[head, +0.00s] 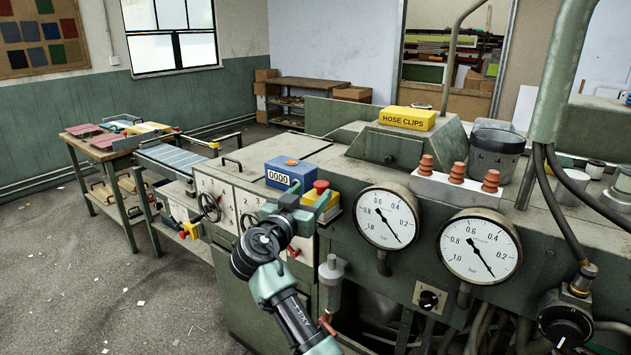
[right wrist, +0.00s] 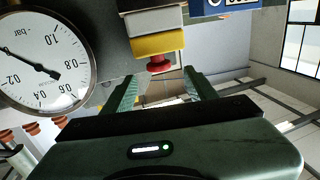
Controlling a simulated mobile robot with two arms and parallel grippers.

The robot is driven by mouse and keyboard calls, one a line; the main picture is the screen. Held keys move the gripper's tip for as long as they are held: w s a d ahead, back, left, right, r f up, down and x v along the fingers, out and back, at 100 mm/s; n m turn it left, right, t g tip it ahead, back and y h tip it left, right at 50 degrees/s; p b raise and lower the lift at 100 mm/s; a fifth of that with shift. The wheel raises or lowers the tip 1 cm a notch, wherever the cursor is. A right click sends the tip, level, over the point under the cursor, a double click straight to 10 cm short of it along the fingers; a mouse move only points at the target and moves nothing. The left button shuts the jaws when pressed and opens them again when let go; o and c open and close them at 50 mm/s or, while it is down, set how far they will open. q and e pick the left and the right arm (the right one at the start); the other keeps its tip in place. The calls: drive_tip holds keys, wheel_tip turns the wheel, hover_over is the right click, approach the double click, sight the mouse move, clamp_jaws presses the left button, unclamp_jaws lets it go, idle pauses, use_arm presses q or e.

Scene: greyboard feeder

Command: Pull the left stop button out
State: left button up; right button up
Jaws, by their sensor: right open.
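A red mushroom stop button (head: 321,187) sits on a yellow box (head: 318,200) on the machine top, beside the blue counter. In the right wrist view the same red button (right wrist: 160,64) shows on its yellow housing (right wrist: 157,42), just beyond and between the two fingertips. My right gripper (head: 298,205) is open, close to the button, with nothing visible between its fingers; it also shows in the right wrist view (right wrist: 161,84). I cannot tell whether a finger touches the button. Another red knob on yellow (head: 190,230) is lower at the left. My left gripper is not in view.
A blue counter (head: 290,174) reading 0000 stands just behind my gripper. Two pressure gauges (head: 386,217) (head: 480,248) are on the machine front to the right. A black handwheel (head: 209,207) is at the left. Open floor (head: 110,280) lies front left.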

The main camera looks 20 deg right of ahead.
sight(318, 186)
drive_tip(key=p+x, duration=0.1)
drive_tip(key=x, duration=0.4)
drive_tip(key=shift+w+d, duration=0.15)
drive_tip(key=shift+d, duration=0.1)
drive_tip(key=shift+w+d+p, duration=0.35)
drive_tip(key=shift+w+p, duration=0.05)
drive_tip(key=shift+w, duration=0.05)
clamp_jaws()
drive_tip(key=shift+f, duration=0.1)
idle(0.7)
